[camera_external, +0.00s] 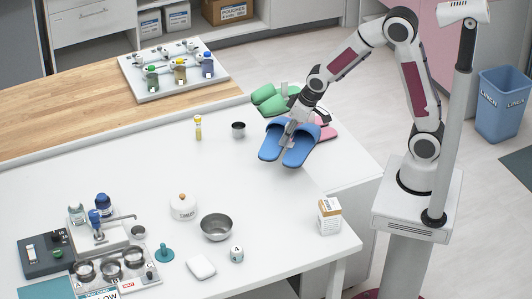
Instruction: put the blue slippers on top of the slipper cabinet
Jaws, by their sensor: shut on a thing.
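A lower white surface, apparently the slipper cabinet (347,168), stands against the table's right side. Green slippers (268,97) and partly hidden pink slippers (328,131) are behind the blue pair, apparently on that cabinet. The blue slippers and my arm hide part of its top.
A small metal cup (238,129) and a yellow-capped vial (198,128) are left of the slippers. The cabinet's near part looks clear.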

